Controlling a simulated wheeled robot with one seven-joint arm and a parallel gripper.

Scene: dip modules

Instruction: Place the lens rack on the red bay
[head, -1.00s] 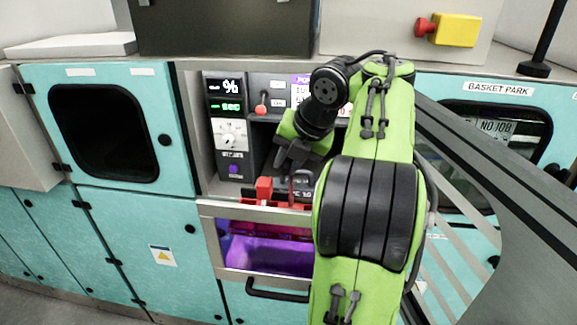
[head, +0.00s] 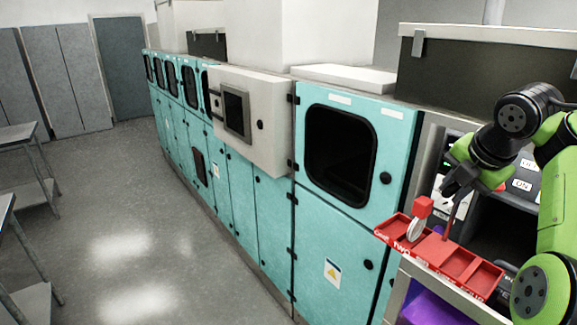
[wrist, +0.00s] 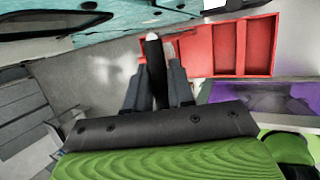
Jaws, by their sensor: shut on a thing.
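My gripper (head: 456,190) is at the right of the head view, shut on a thin dark upright post (wrist: 154,62), which I take for the lens rack's. In the wrist view this post stands between the two fingers (wrist: 158,88) and has a pale tip. A red tray (head: 455,262) with several compartments lies just below the gripper, and it also shows in the wrist view (wrist: 238,47). A red block (head: 423,206) and a pale disc (head: 416,229) stand at its left end. I cannot tell whether the post touches the tray. I cannot make out which part is the red bay.
A teal cabinet (head: 340,220) with a dark window stands left of the tray. A purple-lit bath (head: 432,308) lies below the tray. A grey box (head: 258,120) juts from the row of cabinets. The floor (head: 150,240) at left is open, with metal tables (head: 25,180) at its edge.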

